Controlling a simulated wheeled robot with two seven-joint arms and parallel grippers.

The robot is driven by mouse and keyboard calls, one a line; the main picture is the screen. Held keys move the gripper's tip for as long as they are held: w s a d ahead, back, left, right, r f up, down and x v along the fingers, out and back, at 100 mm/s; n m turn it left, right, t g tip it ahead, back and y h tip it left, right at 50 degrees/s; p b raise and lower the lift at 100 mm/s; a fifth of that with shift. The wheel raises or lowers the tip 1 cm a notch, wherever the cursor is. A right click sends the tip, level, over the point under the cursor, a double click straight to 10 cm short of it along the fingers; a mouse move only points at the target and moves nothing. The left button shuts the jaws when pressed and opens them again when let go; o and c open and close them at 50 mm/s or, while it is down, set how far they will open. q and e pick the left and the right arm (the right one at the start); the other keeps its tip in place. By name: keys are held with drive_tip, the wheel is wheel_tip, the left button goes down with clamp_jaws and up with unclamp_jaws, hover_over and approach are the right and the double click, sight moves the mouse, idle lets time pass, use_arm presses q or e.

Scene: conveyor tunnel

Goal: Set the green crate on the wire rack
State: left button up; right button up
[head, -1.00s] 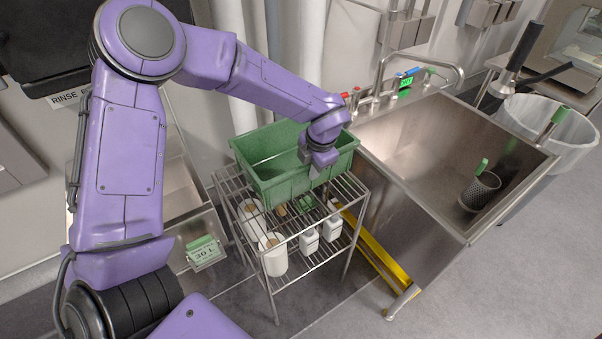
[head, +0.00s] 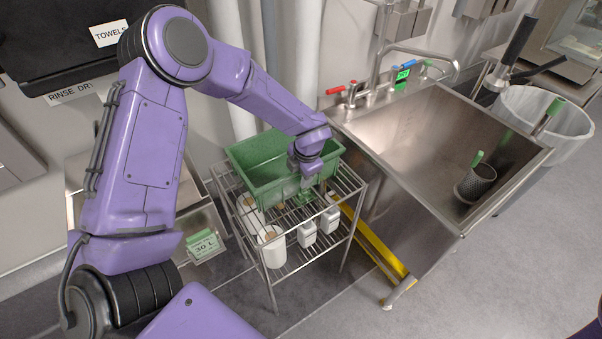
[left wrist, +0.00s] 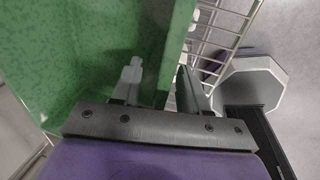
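The green crate (head: 262,187) sits upright at the top of the wire rack (head: 312,224), toward its back left, and appears to rest on its wires. In the left wrist view, the open fingers of this gripper (left wrist: 158,85) straddle the crate's wall (left wrist: 174,50). One finger is inside the crate and one outside, with a visible gap on the inner side. The crate's inside looks empty where it shows. The rack's white wires also show in the left wrist view (left wrist: 222,28). My right gripper is out of view.
White containers (head: 272,247) and white bottles (head: 307,234) stand on the rack's lower level. A steel sink (head: 425,140) stands close on the right, with a yellow bar (head: 375,245) beneath its near side. The front floor is clear.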

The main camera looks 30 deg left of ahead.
use_arm(q)
drive_tip(key=v, duration=1.2)
drive_tip(key=shift+r, duration=0.15)
